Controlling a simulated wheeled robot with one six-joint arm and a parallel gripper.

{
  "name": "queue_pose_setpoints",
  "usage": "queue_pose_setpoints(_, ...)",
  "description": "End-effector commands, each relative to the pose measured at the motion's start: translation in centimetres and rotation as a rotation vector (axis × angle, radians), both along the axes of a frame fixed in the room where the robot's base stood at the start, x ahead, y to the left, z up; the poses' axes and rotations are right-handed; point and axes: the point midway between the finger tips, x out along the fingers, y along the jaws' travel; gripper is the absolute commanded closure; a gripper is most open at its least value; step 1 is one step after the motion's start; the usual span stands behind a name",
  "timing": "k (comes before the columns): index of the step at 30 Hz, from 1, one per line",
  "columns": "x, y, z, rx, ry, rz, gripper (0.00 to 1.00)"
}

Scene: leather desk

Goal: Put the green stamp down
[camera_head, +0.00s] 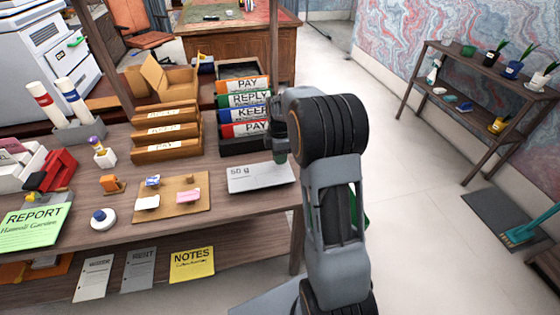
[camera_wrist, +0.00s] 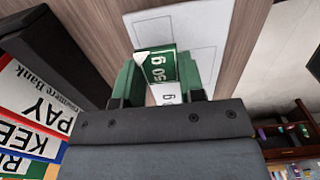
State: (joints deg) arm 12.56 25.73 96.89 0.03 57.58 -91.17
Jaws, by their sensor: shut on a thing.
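My gripper (camera_head: 279,150) is at the right end of the desk, over the white flat piece marked "50 g" (camera_head: 245,180). The white piece (camera_wrist: 195,28) lies beyond and below the block in that view. I cannot tell whether the block touches it. In the head view my wrist and arm hide part of the gripper and most of the block.
Binders labelled PAY, REPLY and KEEP (camera_head: 245,100) stand just behind the gripper. Wooden trays (camera_head: 166,135) are to their left. A cork board (camera_head: 172,197) with small cards and a round white item with a blue knob (camera_head: 103,219) lie left of the white piece.

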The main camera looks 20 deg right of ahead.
Motion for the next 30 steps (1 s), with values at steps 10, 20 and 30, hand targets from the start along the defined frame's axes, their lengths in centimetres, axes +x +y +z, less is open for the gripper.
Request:
queue_pose_setpoints(10,0.4,-0.3,-3.4,0.0,0.002,0.0,0.82)
queue_pose_setpoints(20,0.3,-0.3,-3.8,0.0,0.002,0.0,0.82)
queue_pose_setpoints(30,0.2,-0.2,-5.3,0.002,0.01,0.0,0.82)
